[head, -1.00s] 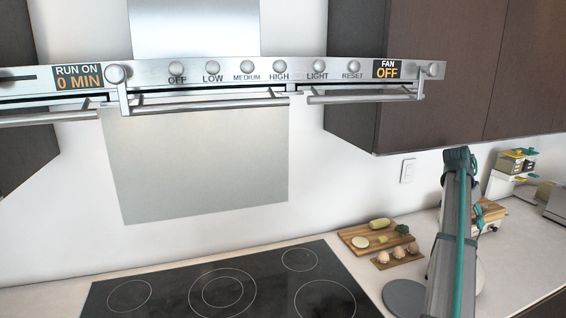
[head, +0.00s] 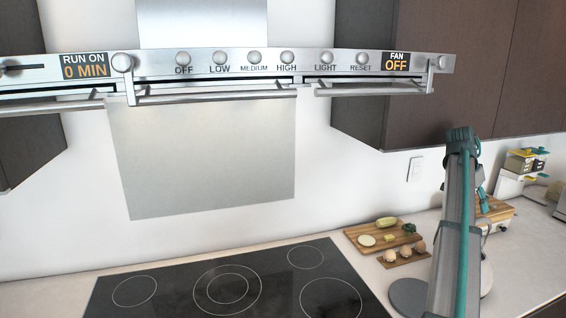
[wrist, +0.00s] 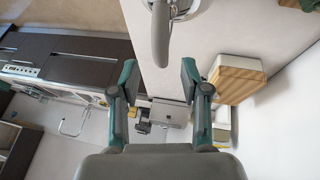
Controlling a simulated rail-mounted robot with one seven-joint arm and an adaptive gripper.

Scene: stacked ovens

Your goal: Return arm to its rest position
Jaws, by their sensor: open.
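My gripper (wrist: 158,80) shows in the wrist view with its two teal fingers spread apart. It is open and nothing is between the fingertips. In the head view my arm rises at the right, in front of the counter. The gripper is mostly hidden behind the arm there; a small teal part shows just right of the arm.
A range hood (head: 225,68) with knobs hangs above a black cooktop (head: 230,285). A cutting board with vegetables (head: 352,234) and an egg holder (head: 390,263) lie left of my arm. A wooden block (wrist: 238,78) is right of the gripper. Dark cabinets (head: 470,70) hang above.

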